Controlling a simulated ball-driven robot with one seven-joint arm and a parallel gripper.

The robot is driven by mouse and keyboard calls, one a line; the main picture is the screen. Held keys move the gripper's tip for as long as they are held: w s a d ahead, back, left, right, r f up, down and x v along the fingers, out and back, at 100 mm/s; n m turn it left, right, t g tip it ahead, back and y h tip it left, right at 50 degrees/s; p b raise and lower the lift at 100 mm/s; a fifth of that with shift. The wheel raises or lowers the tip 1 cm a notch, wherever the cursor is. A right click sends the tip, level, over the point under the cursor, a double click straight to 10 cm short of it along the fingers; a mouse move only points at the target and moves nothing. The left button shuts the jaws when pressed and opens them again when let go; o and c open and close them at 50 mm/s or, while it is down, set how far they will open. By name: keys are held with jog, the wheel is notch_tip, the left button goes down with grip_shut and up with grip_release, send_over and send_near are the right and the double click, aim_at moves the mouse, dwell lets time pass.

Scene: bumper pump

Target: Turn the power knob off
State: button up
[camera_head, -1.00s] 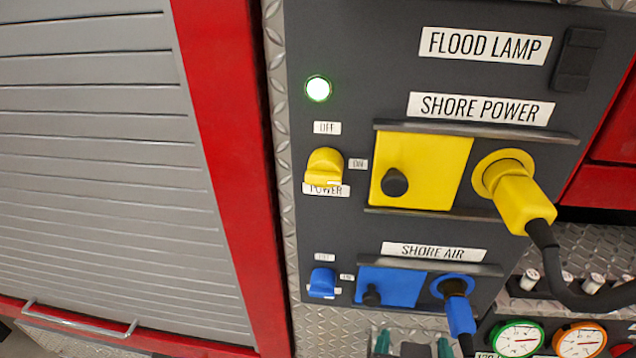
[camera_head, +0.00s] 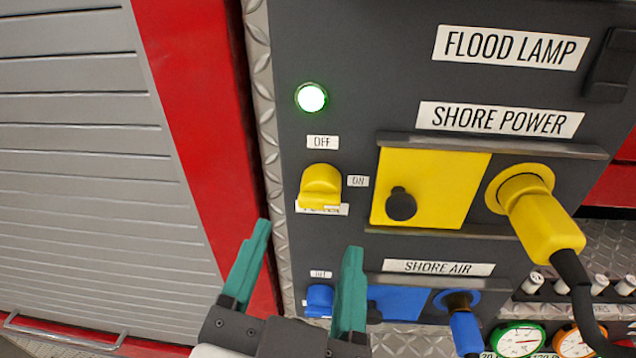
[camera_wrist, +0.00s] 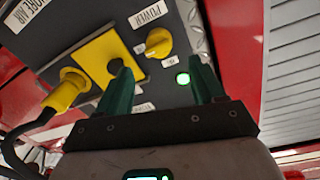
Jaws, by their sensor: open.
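The yellow power knob (camera_head: 320,187) is on the dark panel, with an OFF label (camera_head: 322,142) above it and an ON label (camera_head: 357,181) to its right. Its lower part covers some of the POWER label. A round lamp (camera_head: 311,97) above glows green. My gripper (camera_head: 307,237) is open and empty, with green fingers below the knob in the head view. In the wrist view the knob (camera_wrist: 158,43) shows beyond and between the fingertips of my gripper (camera_wrist: 160,78). I see no contact.
A yellow sliding cover (camera_head: 450,190) with a black knob and a yellow plug (camera_head: 545,222) with a black cable are to the right. A blue knob (camera_head: 319,300) and blue cover lie below, partly behind my gripper. A red post stands at left.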

aim_at(317, 202)
jog(key=w, duration=0.5)
jog(key=w+p, duration=0.1)
jog(key=w, duration=0.1)
jog(key=shift+w+d, duration=0.35)
jog(key=shift+w, duration=0.05)
jog(key=c, duration=1)
